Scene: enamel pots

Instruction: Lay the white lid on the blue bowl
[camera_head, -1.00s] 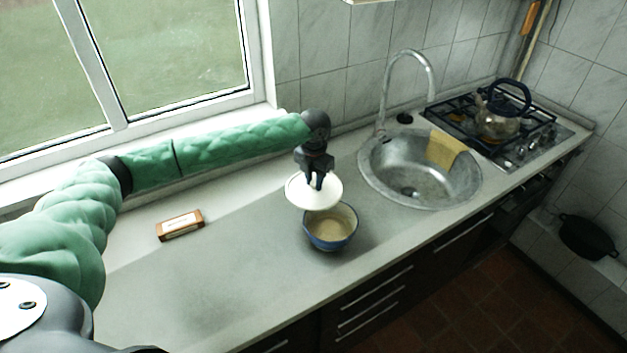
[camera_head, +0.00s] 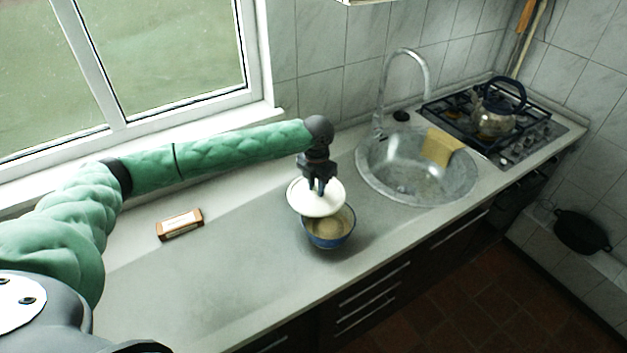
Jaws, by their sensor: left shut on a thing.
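The white lid (camera_head: 316,204) is a round disc held in the air by my left gripper (camera_head: 319,188), which is shut on its top. The blue bowl (camera_head: 328,238) stands upright on the counter, blue outside and beige inside. The lid hangs above the bowl and hides part of its far rim, towards the back left. The front and right of the bowl's opening still show. I cannot tell the exact gap between lid and bowl. My right gripper is not in view.
A small brown and white box (camera_head: 180,224) lies on the counter (camera_head: 215,285) to the left. A steel sink (camera_head: 418,190) with a yellow cloth (camera_head: 441,147) and a tap is to the right, beyond it a stove with a kettle (camera_head: 495,112). The counter left of the bowl is clear.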

